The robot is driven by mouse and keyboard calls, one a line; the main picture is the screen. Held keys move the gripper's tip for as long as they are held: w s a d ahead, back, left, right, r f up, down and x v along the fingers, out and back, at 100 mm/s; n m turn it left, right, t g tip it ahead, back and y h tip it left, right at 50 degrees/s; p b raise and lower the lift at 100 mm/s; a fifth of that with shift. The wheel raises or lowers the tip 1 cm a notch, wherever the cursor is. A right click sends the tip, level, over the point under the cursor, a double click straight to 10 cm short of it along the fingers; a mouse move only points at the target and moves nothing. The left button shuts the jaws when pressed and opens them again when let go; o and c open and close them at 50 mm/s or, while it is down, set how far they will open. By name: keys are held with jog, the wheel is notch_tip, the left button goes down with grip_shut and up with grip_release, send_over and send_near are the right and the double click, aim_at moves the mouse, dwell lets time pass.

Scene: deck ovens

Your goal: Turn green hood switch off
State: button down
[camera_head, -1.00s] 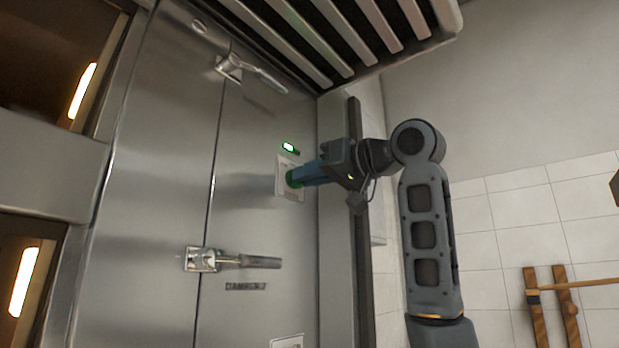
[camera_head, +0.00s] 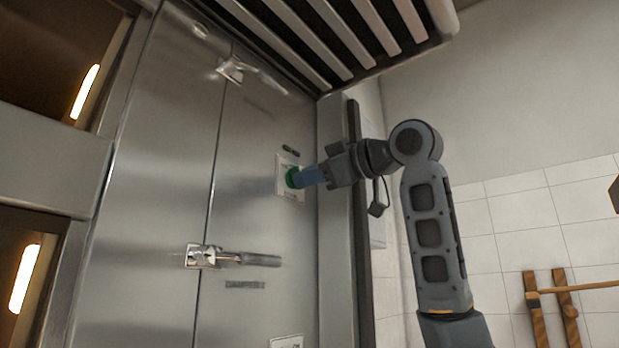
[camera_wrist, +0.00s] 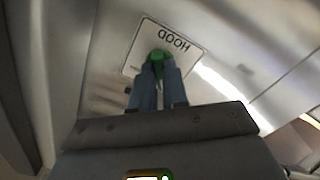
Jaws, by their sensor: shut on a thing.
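The green hood switch (camera_head: 291,178) sits on a pale plate (camera_head: 289,194) on the steel panel. In the wrist view, the green knob (camera_wrist: 158,56) is in front of the plate, whose label reads HOOD (camera_wrist: 174,36) upside down. My gripper (camera_head: 300,178) reaches in from the right, with its blue fingers shut on the green switch; in the wrist view the fingertips (camera_wrist: 158,67) are on both sides of it. The small indicator (camera_head: 291,151) above the plate is dark. The fingers hide part of the knob.
A lever handle (camera_head: 250,260) marked DAMPER is below, and another lever (camera_head: 250,73) is above. The slatted hood (camera_head: 330,40) overhangs the top. A vertical post stands right of the panel. Glowing oven windows (camera_head: 24,280) are at the left.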

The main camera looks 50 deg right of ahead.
jog(key=shift+n, duration=0.5)
jog(key=c, duration=1.1)
grip_release()
jog(key=shift+c, duration=0.2)
jog(key=s+b, duration=0.2)
jog(key=s, duration=0.6)
jog(key=shift+d, duration=0.15)
